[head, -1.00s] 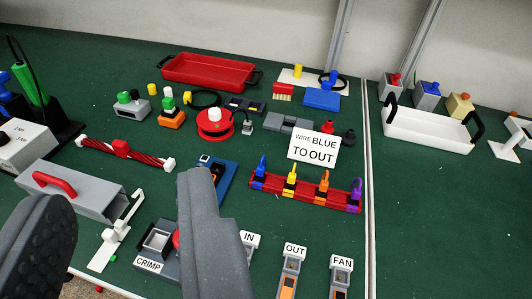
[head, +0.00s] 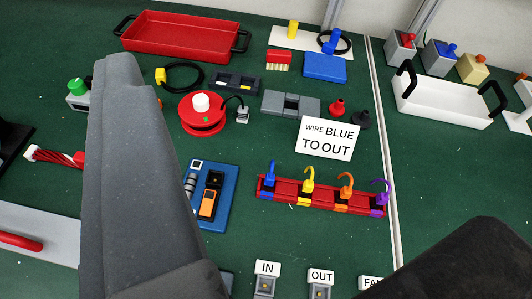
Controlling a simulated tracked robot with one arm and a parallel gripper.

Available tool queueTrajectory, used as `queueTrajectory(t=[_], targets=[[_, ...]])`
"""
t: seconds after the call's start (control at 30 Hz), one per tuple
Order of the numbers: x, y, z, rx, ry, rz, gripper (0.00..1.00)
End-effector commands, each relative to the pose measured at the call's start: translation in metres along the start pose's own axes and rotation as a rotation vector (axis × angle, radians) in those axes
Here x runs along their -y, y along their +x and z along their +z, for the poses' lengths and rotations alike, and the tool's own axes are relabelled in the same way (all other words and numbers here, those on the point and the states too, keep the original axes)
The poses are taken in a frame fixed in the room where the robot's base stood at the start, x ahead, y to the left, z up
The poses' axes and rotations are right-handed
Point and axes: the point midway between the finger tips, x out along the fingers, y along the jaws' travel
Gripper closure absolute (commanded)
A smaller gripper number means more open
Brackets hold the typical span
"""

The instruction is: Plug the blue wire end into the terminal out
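The blue wire end (head: 269,174) stands upright at the left end of a red rack (head: 325,197), beside yellow, orange and purple wire ends. The OUT terminal (head: 320,290) is at the bottom edge, under its white OUT label, and is partly cut off by the frame. My gripper (head: 305,140) is open and empty. One grey finger fills the left of the view and the other shows dark at the lower right. The rack lies between the two fingers in the picture, and neither finger appears to touch it.
A white sign (head: 328,139) reads "WIRE BLUE TO OUT". The IN terminal (head: 265,287) and a partly hidden FAN label (head: 369,283) flank OUT. A blue board (head: 222,217) lies left of the rack. Green mat is bare between rack and terminals.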

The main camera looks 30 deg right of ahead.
Motion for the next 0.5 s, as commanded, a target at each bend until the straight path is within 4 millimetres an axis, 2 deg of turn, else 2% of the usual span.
queueTrajectory(t=[0.37,0.5], targets=[[0.0000,-0.0002,-0.0002,0.000,0.000,0.000,0.67],[-0.0018,0.0057,-0.0027,0.018,-0.014,-0.001,0.67]])
